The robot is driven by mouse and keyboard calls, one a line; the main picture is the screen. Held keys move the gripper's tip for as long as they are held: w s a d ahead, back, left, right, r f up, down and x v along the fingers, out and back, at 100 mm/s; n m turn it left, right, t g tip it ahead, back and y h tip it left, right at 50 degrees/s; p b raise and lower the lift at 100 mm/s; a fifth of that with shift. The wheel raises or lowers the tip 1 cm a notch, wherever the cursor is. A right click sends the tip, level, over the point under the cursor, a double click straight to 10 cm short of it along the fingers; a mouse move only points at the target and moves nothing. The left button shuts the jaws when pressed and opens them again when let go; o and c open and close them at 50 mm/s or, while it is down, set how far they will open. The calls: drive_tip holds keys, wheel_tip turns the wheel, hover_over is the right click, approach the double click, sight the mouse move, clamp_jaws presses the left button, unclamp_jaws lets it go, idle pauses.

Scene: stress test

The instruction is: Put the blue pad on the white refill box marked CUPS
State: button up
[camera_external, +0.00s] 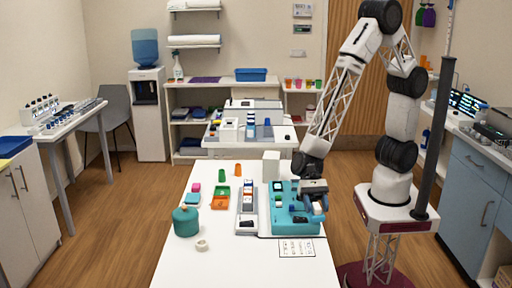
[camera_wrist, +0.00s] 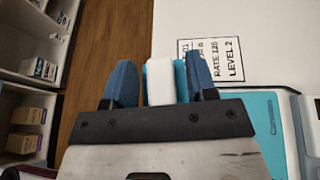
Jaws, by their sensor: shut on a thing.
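My gripper (camera_external: 316,205) is low over the right edge of the white table, beside the teal tray (camera_external: 292,229). In the wrist view its two blue fingers (camera_wrist: 160,82) are shut on a white and light-blue piece (camera_wrist: 159,82). The white part is in the middle, with light blue showing mostly at its right side. I cannot tell whether this piece is the blue pad. A plain white box (camera_external: 271,166) stands upright at the table's far side, behind the tray. No CUPS marking can be read on any box.
A printed sheet (camera_external: 297,248) lies in front of the tray. A narrow rack (camera_external: 247,212), orange and green bins (camera_external: 220,198), a teal pot (camera_external: 186,221) and a tape ring (camera_external: 202,245) stand to the left. The table's near end is clear.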

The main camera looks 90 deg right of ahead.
drive_tip(key=w+d+r+m+t+h, duration=0.1)
drive_tip(key=w+d+r+m+t, duration=0.15)
drive_tip(key=d, duration=0.95)
drive_tip(key=w+d+r+m+t, duration=0.2)
drive_tip(key=d+r+t, duration=0.15)
drive_tip(key=d, duration=0.75)
drive_tip(key=s+d+r+m+t+h, duration=0.1)
drive_tip(key=s+d+r+m+t, duration=0.1)
drive_tip(key=d, duration=0.7)
drive_tip(key=s+d+r+m+t+h, duration=0.2)
drive_tip(key=s+d, duration=0.3)
drive_tip(key=d, duration=0.5)
drive_tip(key=shift+d+m+t, duration=0.15)
drive_tip(key=shift+m+t, duration=0.15)
drive_tip(key=shift+m, duration=0.45)
hover_over(272, 155)
drive_tip(key=shift+w+d+f, duration=0.1)
drive_tip(key=shift+f, duration=0.6)
drive_tip(key=shift+f, duration=0.1)
drive_tip(key=shift+f, duration=1.65)
